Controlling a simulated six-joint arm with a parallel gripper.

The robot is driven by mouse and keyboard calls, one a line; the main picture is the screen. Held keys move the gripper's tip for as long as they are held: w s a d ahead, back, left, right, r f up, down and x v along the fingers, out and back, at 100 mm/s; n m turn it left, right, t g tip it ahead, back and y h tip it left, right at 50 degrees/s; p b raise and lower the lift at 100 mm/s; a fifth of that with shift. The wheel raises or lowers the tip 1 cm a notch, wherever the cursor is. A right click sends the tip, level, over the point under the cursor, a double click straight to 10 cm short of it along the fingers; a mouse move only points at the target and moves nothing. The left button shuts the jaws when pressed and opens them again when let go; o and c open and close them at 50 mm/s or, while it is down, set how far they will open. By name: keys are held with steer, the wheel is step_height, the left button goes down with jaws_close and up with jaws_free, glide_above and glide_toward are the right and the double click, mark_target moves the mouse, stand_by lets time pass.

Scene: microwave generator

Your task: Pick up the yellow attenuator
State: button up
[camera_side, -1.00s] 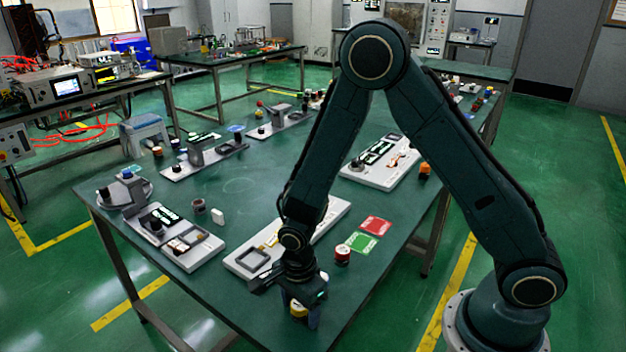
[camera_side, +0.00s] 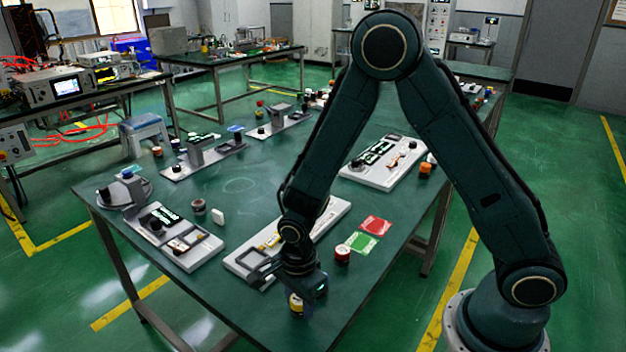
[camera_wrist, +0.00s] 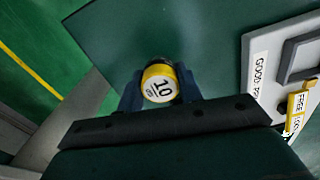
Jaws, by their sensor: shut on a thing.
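The yellow attenuator (camera_wrist: 158,82) is a short cylinder with a yellow body, a white top face marked "10" and a dark end. It sits between the two fingers of my gripper (camera_wrist: 160,88) in the wrist view, and the fingers are shut on it. In the side view the attenuator (camera_side: 296,304) shows yellow under my gripper (camera_side: 305,297), near the table's front corner. The gripper hides part of it there. I cannot tell how far its lower end is from the table.
A grey fixture (camera_side: 325,216) with labelled slots lies beside the gripper; its edge also shows in the wrist view (camera_wrist: 262,62). Another grey fixture (camera_side: 196,254) stands left.

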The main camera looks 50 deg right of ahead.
step_height(320, 180, up, 18)
steer(key=shift+r, duration=0.2)
stand_by(0.4)
steer(key=shift+w+d+f, duration=0.1)
stand_by(0.5)
steer(key=w+d+f+n, duration=0.3)
steer(key=d+f+n, duration=0.2)
steer(key=n, duration=0.5)
steer(key=w+d+f+n, duration=0.3)
steer(key=d+f+n, duration=0.2)
steer(key=f+n, duration=0.3)
steer(key=shift+n, duration=0.9)
steer(key=shift+f, duration=0.1)
steer(key=shift+a, duration=0.1)
steer(key=s+a+r+m, duration=0.3)
steer(key=a+r+m, duration=0.2)
steer(key=m, duration=0.5)
steer(key=s+a+r+m, duration=0.3)
steer(key=a+r+m, duration=0.2)
steer(key=r+m, duration=0.3)
steer(key=shift+r+m, duration=0.2)
steer(key=shift+m, duration=0.7)
